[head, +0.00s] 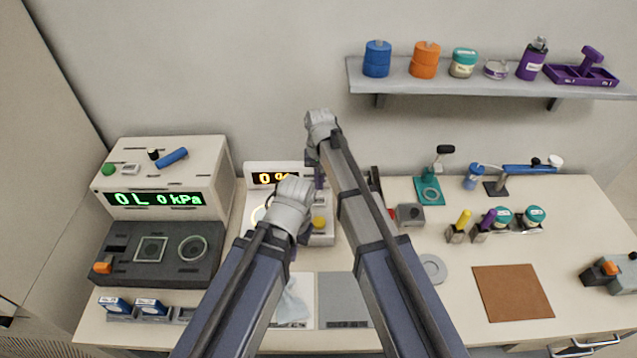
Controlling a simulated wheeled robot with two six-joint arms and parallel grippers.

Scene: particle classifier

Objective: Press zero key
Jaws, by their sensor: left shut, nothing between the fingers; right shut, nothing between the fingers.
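A device with a glowing yellow "0 %" display (272,178) stands at the back middle of the bench. Its light base (322,239) carries a round yellow part (318,222). My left gripper (294,246) is in front of this base and shut, with nothing held. My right gripper (318,180) is farther back, just right of the display, shut and empty. My wrists and forearms cover much of the device. I cannot make out a zero key or tell whether either fingertip touches the device.
Left stand a box with a green "0L 0kPa" display (155,199) and a dark unit (155,255). A wall shelf (480,90) holds jars above. Right are a teal stand (430,191), a small grey block (411,215) and a brown mat (512,293).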

